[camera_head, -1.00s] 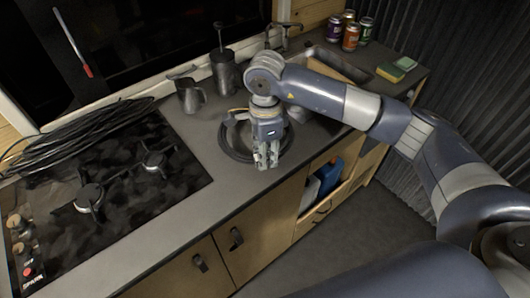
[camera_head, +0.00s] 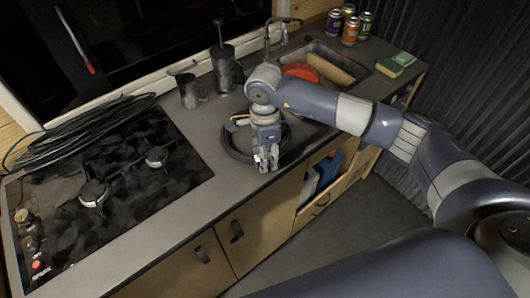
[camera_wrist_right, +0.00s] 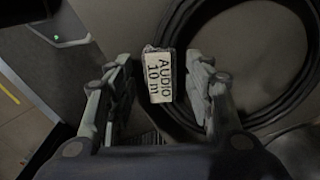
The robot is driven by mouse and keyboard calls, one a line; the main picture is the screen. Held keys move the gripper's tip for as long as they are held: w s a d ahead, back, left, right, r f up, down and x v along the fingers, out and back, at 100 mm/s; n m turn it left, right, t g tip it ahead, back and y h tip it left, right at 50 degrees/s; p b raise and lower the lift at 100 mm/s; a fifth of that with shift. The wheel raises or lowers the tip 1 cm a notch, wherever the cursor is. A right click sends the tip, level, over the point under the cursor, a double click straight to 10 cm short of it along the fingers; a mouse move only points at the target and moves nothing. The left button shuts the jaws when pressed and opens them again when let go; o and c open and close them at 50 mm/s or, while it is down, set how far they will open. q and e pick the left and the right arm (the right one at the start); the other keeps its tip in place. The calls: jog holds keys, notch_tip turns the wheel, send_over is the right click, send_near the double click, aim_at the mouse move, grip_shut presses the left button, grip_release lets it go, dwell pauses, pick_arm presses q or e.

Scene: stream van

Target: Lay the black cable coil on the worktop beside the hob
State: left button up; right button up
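The black cable coil (camera_head: 234,152) appears to lie flat on the grey worktop (camera_head: 189,232), right of the hob (camera_head: 110,175) and in front of the sink. In the right wrist view the coil (camera_wrist_right: 178,28) is a thick ring with a white tag (camera_wrist_right: 158,78) reading "AUDIO 10 m". My right gripper (camera_head: 267,163) points down over the coil's right side. In the wrist view its fingers (camera_wrist_right: 158,68) stand apart either side of the tag, with gaps visible on both sides. The gripper hides part of the coil. My left gripper is not in view.
A larger loose black cable bundle (camera_head: 75,132) lies behind the hob, overlapping its back edge. The sink holds a red item (camera_head: 300,72). Cans and a sponge (camera_head: 403,59) are at the right.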

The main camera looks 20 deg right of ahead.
jog(key=shift+r, duration=0.1)
jog(key=shift+r, duration=0.3)
notch_tip(320, 180, up, 11)
jog(key=b, duration=0.4)
jog(key=shift+r, duration=0.15)
